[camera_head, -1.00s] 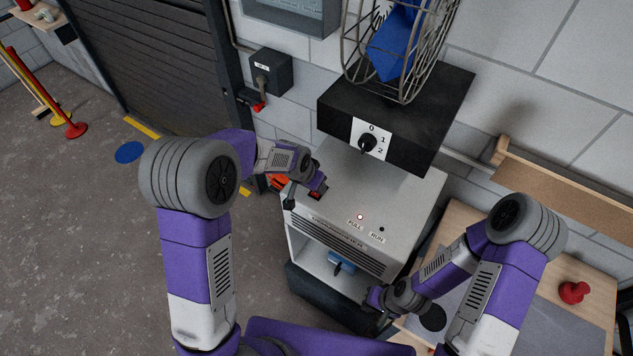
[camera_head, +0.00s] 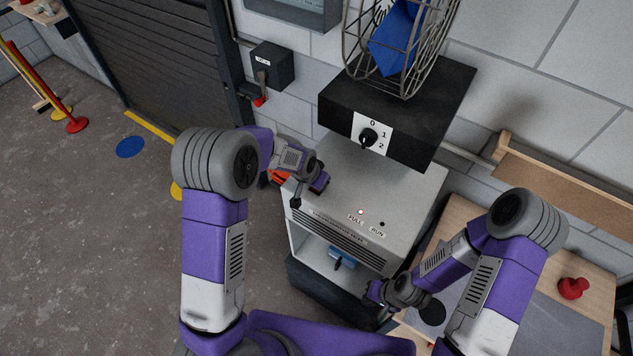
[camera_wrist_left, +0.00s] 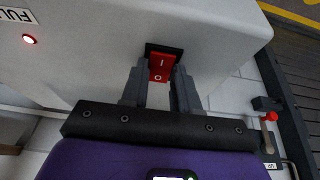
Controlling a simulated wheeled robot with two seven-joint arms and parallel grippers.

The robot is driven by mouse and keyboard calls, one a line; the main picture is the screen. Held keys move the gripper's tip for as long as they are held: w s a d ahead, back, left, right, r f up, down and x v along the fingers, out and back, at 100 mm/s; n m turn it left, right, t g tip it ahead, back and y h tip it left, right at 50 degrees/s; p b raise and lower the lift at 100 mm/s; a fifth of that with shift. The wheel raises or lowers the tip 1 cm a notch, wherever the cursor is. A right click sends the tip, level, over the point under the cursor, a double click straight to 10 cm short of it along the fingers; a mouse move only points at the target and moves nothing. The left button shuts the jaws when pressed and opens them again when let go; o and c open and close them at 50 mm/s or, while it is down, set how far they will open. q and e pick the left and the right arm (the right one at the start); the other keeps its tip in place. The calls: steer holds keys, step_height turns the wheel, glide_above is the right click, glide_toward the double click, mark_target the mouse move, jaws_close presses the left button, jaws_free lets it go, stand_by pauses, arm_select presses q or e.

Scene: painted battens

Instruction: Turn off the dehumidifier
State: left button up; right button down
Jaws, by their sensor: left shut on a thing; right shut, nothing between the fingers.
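The dehumidifier (camera_head: 395,205) is a pale grey cabinet with a top marked FULL and RUN. The small lamp (camera_head: 361,211) by FULL glows red, and the one by RUN (camera_head: 382,224) is dark. A red rocker switch (camera_wrist_left: 159,67) marked I and O sits in a black frame near the cabinet's edge. My left gripper (camera_wrist_left: 160,84) is at the switch, one finger on each side of it, shut on it. In the head view my left gripper (camera_head: 310,192) hides the switch. My right gripper (camera_head: 372,293) is shut and empty, low beside the cabinet's front right.
A black box (camera_head: 425,115) with a 0-1-2 knob (camera_head: 368,138) and a caged fan (camera_head: 408,45) stand behind the cabinet top. A blue-handled part (camera_head: 342,257) shows in the cabinet's open front. A bench with a red knob-like object (camera_head: 573,288) is at right. Open floor lies left.

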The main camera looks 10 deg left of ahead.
arm_select(q)
jaws_close()
steer(key=shift+w+r+g+y+p, duration=0.25)
steer(key=shift+g+p, duration=0.25)
steer(key=shift+p, duration=0.25)
steer(key=shift+w+d+f+g+y+p, duration=0.15)
steer(key=shift+g+y+p, duration=0.2)
steer(key=shift+g+p, duration=0.45)
steer(key=o, duration=0.9)
jaws_free()
steer(key=shift+o, duration=0.2)
step_height(320, 180, up, 8)
steer(key=s+b, duration=0.1)
steer(key=shift+a+f, duration=0.2)
